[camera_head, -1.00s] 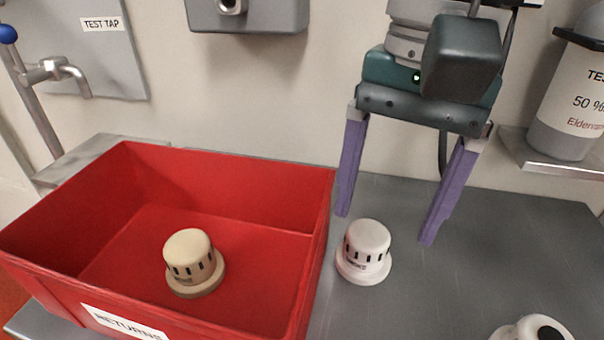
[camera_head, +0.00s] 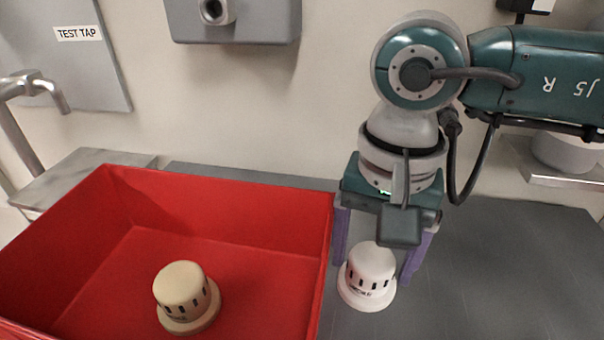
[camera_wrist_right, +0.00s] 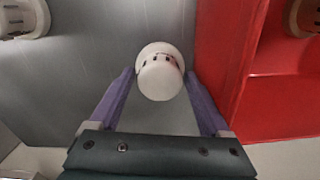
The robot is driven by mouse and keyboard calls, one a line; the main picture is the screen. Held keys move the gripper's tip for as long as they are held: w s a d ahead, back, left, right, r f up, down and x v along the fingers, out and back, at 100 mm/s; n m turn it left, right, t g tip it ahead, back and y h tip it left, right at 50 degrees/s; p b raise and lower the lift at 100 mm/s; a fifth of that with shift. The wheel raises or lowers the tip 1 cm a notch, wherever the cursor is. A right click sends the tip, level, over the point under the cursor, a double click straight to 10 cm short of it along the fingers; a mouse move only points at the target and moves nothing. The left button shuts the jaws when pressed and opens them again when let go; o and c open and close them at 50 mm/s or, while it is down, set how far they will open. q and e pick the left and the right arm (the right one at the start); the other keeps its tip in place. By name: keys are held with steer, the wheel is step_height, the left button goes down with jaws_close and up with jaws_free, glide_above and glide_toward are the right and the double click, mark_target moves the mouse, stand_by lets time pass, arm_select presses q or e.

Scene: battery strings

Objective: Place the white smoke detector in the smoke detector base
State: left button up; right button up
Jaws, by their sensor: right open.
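The white smoke detector (camera_head: 368,272) stands upright on the grey bench just right of the red bin. It also shows in the right wrist view (camera_wrist_right: 160,80). My right gripper (camera_head: 372,268) points down over it, open, with one purple finger on each side of the detector. In the wrist view the fingertips (camera_wrist_right: 160,74) flank it; I cannot tell whether they touch it. My left gripper is not in view.
The red bin (camera_head: 215,190) stands close left of the detector, with a beige detector (camera_head: 186,296) inside. A tap (camera_head: 40,90) and a grey wall box (camera_head: 235,22) are behind. The bench (camera_head: 500,270) to the right is clear.

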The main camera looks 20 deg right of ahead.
steer(key=shift+f, duration=0.3)
jaws_close()
stand_by(0.5)
steer(key=shift+r, duration=0.15)
